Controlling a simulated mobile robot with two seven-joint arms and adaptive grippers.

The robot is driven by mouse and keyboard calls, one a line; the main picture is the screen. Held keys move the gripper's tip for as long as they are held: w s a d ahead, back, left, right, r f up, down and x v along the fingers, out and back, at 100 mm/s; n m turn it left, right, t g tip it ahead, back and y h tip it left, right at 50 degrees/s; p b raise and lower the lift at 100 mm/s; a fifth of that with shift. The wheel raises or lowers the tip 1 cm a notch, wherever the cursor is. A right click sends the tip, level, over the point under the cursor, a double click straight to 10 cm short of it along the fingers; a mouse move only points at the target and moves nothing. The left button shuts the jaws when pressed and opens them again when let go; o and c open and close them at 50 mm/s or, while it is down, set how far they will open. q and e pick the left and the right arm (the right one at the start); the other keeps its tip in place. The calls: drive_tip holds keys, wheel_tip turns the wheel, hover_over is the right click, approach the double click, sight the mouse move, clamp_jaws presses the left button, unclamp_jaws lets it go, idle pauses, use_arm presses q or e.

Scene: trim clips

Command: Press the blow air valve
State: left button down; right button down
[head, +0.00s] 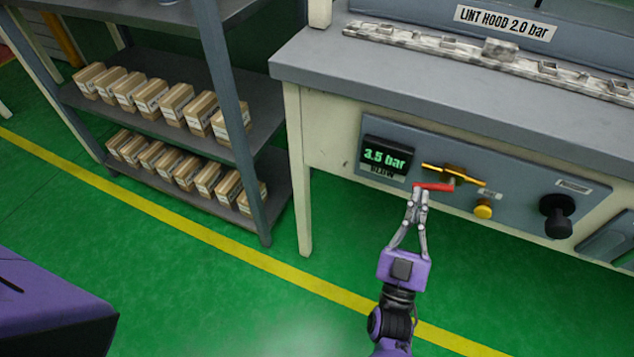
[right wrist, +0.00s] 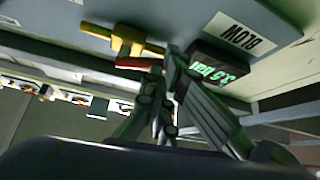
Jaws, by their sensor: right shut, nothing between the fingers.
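The blow air valve is a brass valve (head: 452,175) with a red lever (head: 436,187) on the blue-grey front panel of the workbench. The red lever points left, roughly level. In the right wrist view the brass valve (right wrist: 128,40) and red lever (right wrist: 112,68) appear upside down. My right gripper (head: 420,190) is shut and empty, its fingertips at the left end of the red lever. I cannot tell whether they touch it. A display (head: 387,157) left of the valve reads 3.5 bar, with a BLOW label (right wrist: 243,33) beside it. My left gripper is not in view.
A yellow knob (head: 483,209) and a black knob (head: 557,215) sit right of the valve. The bench top (head: 400,85) overhangs the panel. A shelf rack (head: 262,195) with several cartons stands at left. The green floor before the bench is clear.

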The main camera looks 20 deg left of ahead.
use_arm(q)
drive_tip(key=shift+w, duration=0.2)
use_arm(e)
drive_tip(key=shift+a+r+m+h, duration=0.15)
drive_tip(key=shift+r+m+h, duration=0.15)
drive_tip(key=shift+m+h, duration=0.7)
drive_tip(key=shift+f, duration=0.1)
